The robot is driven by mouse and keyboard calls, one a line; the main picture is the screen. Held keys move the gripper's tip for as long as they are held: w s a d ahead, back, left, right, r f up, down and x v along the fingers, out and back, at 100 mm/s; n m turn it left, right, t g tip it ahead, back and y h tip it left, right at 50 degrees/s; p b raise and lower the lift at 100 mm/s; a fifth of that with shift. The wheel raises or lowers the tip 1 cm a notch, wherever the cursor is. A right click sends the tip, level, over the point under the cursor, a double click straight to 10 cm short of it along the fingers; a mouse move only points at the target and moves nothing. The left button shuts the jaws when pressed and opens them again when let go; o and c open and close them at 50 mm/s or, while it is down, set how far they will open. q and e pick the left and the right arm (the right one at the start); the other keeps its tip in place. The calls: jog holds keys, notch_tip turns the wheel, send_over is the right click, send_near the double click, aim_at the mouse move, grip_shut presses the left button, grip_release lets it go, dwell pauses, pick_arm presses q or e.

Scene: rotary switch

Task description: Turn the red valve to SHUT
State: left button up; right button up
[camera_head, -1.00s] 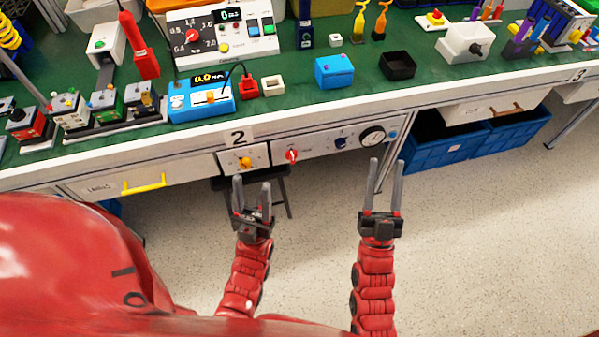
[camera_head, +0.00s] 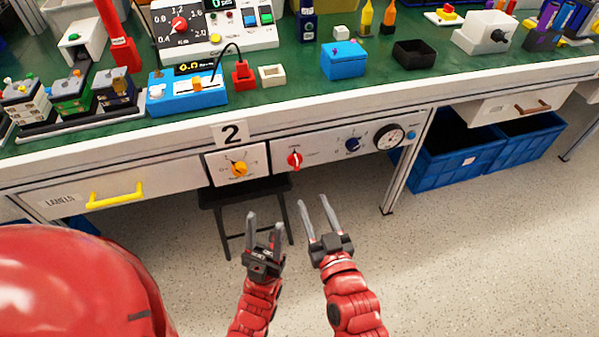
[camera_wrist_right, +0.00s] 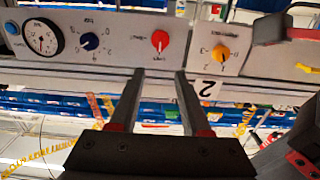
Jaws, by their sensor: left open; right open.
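The red valve (camera_head: 295,160) is a small red knob on the white panel under the bench's front edge, between the orange knob and the blue knob. It also shows in the right wrist view (camera_wrist_right: 160,40), beyond my fingertips, with small labels around it too blurred to read. My right gripper (camera_head: 316,214) is open and empty, below and in front of the panel, apart from the valve. In the right wrist view its two fingers (camera_wrist_right: 158,77) point toward the panel. My left gripper (camera_head: 264,227) is open and empty, lower and to the left of the valve.
An orange knob (camera_head: 239,169) sits left of the valve; a blue knob (camera_head: 352,144) and a round gauge (camera_head: 389,137) sit right of it. A black stool (camera_head: 222,196) stands under the bench. A yellow drawer handle (camera_head: 115,194) juts out at left. Blue crates (camera_head: 450,168) stand at right.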

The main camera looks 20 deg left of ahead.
aim_at(297, 162)
jog(key=b+x, duration=0.2)
jog(key=x, duration=1)
jog(key=shift+w+a, duration=0.1)
grip_shut()
